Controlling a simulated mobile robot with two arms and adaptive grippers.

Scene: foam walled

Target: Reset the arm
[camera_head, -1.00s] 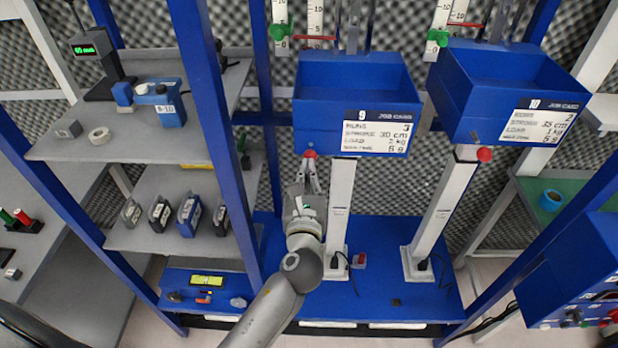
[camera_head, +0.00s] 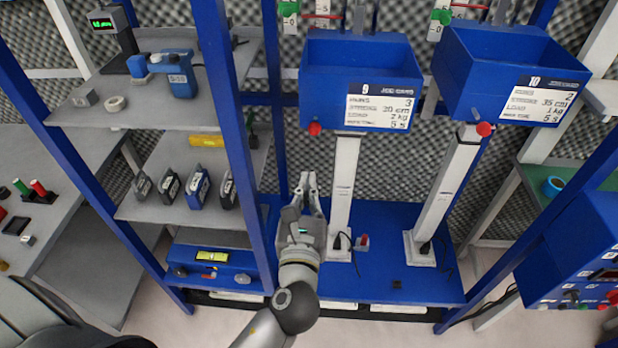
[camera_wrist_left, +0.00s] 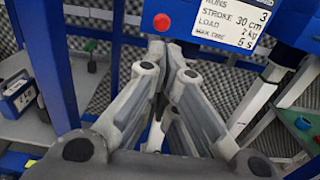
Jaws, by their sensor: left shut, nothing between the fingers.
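My left gripper (camera_head: 308,184) is shut and empty in the head view, in front of the blue stand and below the blue box numbered 9 (camera_head: 356,62). Its grey fingers also show in the left wrist view (camera_wrist_left: 166,62), close together. A red knob (camera_head: 315,128) on the box's lower left edge is above the gripper and apart from it in the head view; it also shows in the wrist view (camera_wrist_left: 161,22). My right gripper is in neither view.
A second blue box, numbered 10 (camera_head: 510,55), stands to the right on a white post (camera_head: 442,195). A grey shelf unit (camera_head: 150,112) with several small devices is left, behind a blue upright (camera_head: 232,130).

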